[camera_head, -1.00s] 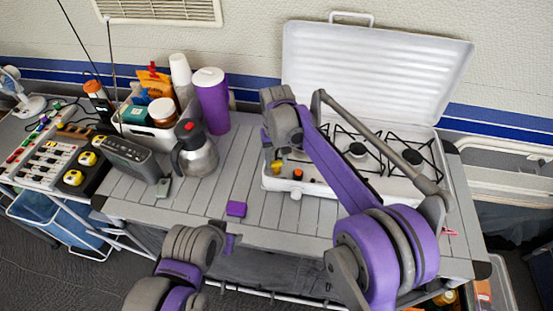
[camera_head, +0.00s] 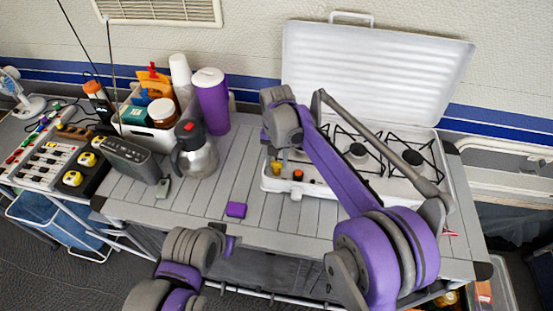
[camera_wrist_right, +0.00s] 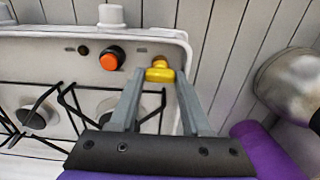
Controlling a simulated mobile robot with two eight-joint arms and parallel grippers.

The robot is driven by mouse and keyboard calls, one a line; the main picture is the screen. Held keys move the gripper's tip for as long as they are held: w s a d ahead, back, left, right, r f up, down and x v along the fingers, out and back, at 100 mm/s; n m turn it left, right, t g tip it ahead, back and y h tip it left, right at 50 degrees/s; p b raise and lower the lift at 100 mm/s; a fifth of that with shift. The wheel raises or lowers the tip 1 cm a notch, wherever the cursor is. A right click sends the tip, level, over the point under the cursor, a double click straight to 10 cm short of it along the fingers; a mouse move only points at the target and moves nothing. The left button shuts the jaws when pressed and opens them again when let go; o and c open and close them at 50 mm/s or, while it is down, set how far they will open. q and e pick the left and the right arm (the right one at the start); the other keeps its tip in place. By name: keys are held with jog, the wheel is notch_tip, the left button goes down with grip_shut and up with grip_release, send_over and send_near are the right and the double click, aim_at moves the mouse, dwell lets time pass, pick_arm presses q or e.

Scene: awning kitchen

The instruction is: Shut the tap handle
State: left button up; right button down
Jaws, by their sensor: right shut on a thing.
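The yellow tap handle (camera_wrist_right: 160,73) is at the front corner of the white camping stove (camera_wrist_right: 60,48), close to an orange-red knob (camera_wrist_right: 111,58). My right gripper (camera_wrist_right: 159,76) has one finger on each side of the yellow handle and is shut on it. In the head view the handle (camera_head: 277,168) shows just below my right gripper (camera_head: 269,154), at the stove's left front corner. The right arm hides part of the stove. My left arm's end (camera_head: 229,244) is low in front of the table; its fingers cannot be made out.
A steel kettle (camera_head: 195,152) and a purple tumbler (camera_head: 211,100) stand left of the stove. A black radio (camera_head: 128,160) is further left. The stove lid (camera_head: 372,70) stands open behind. The planks between kettle and stove are mostly clear.

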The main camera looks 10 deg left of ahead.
aim_at(277, 162)
jog(key=c, duration=0.6)
grip_release()
jog(key=shift+c, duration=0.2)
jog(key=shift+r, duration=0.1)
notch_tip(277, 162, up, 11)
jog(key=shift+p, duration=0.3)
